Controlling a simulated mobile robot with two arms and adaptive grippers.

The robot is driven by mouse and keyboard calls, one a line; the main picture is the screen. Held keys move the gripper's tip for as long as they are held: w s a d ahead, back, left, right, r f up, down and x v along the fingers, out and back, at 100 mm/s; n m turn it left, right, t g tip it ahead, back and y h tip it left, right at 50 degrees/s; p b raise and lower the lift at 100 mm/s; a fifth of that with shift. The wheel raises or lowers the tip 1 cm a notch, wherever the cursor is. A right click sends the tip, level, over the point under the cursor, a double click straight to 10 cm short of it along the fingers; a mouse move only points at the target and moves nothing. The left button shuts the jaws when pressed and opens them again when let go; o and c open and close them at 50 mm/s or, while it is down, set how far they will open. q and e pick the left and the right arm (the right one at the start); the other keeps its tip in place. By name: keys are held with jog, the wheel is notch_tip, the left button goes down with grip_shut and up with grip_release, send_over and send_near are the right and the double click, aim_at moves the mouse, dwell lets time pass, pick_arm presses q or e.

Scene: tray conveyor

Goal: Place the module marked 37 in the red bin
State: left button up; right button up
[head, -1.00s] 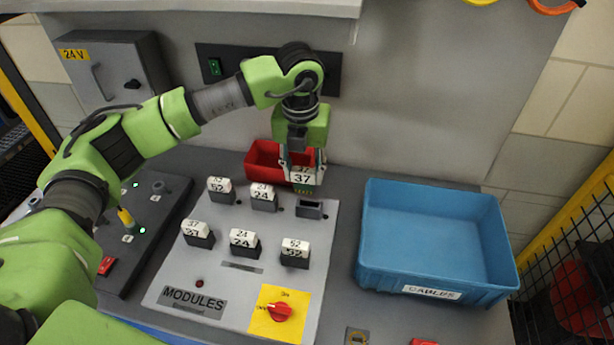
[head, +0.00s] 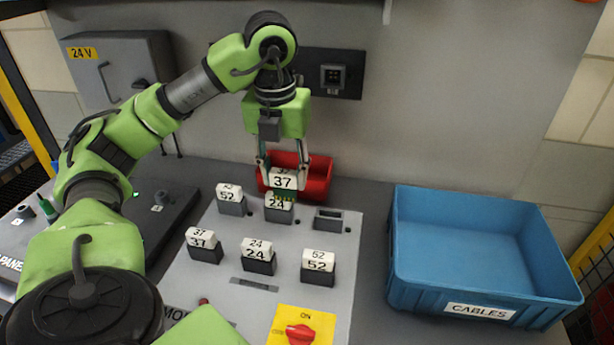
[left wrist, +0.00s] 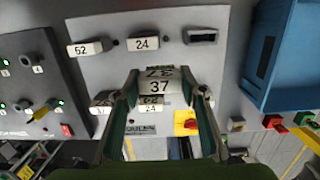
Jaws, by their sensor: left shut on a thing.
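My left gripper (head: 283,170) is shut on a white module marked 37 (head: 283,181), which has a green lower edge. It holds the module in the air in front of the red bin (head: 318,180), just above the module marked 24 in the back row in the head view. The gripper and module hide part of the bin. The held module 37 also shows between the fingers in the left wrist view (left wrist: 158,86). Another module marked 37 (head: 204,241) sits in the front row at the left. My right gripper is not in view.
The grey panel holds modules marked 52 (head: 230,196) and 24 (head: 257,252), another 52 (head: 318,264), and an empty socket (head: 328,219). A red rotary switch (head: 299,334) is at the front. A blue CABLES bin (head: 475,312) stands at the right.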

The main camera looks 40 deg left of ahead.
pick_arm(q)
jog(key=w+a+p, duration=0.5)
jog(key=w+a, duration=0.2)
jog(key=w, duration=0.7)
jog(key=f, duration=0.3)
jog(key=f+p, duration=0.1)
jog(key=f, duration=0.3)
jog(key=f+p, duration=0.1)
jog(key=f, duration=0.2)
jog(key=shift+a+f, duration=0.25)
jog(key=shift+a, duration=0.1)
jog(key=shift+w+f+p, duration=0.1)
jog(key=shift+f+p, duration=0.1)
jog(key=shift+p, duration=0.3)
jog(key=shift+w+a+f, duration=0.1)
jog(key=shift+f, duration=0.25)
